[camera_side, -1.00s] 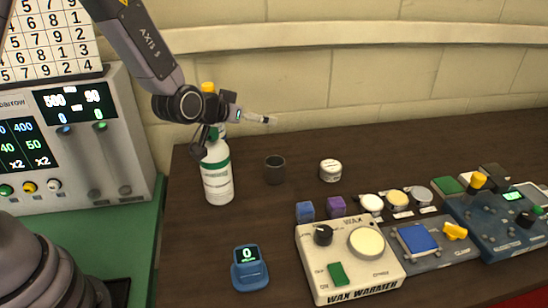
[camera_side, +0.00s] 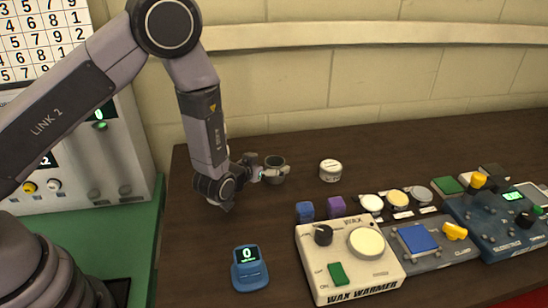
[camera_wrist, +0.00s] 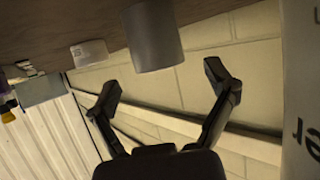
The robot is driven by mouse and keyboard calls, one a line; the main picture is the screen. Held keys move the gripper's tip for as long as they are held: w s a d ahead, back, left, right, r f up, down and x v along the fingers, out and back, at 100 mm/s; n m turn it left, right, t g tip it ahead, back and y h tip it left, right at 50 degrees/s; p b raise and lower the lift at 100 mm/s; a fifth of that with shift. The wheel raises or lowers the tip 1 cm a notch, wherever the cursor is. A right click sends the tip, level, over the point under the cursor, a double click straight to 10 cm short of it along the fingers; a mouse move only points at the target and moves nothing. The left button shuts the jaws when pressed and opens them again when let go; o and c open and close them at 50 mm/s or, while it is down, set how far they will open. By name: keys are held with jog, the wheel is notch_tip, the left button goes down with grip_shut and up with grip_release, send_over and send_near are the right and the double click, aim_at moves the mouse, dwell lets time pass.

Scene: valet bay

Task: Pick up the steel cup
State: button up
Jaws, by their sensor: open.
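The steel cup (camera_side: 274,161) is small, dark grey and upright on the brown table. It shows large at the top of the wrist view (camera_wrist: 153,36), where the picture is turned over. My gripper (camera_side: 270,175) is low at the cup, and one finger hides part of the cup's lower side in the side view. In the wrist view my gripper (camera_wrist: 162,80) is open and empty. The cup lies ahead of the fingertips, roughly between their lines, with clear gaps. I cannot tell whether any finger touches it.
A white bottle stands close by, at the right edge of the wrist view (camera_wrist: 302,80), mostly behind my arm in the side view. A white tin (camera_side: 330,170) stands right of the cup. The wax warmer (camera_side: 350,262) and blue gadget (camera_side: 249,268) are in front.

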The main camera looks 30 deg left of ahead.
jog(key=shift+x, duration=1.45)
jog(key=c, duration=1.2)
jog(key=shift+r, duration=0.1)
jog(key=shift+c, duration=0.2)
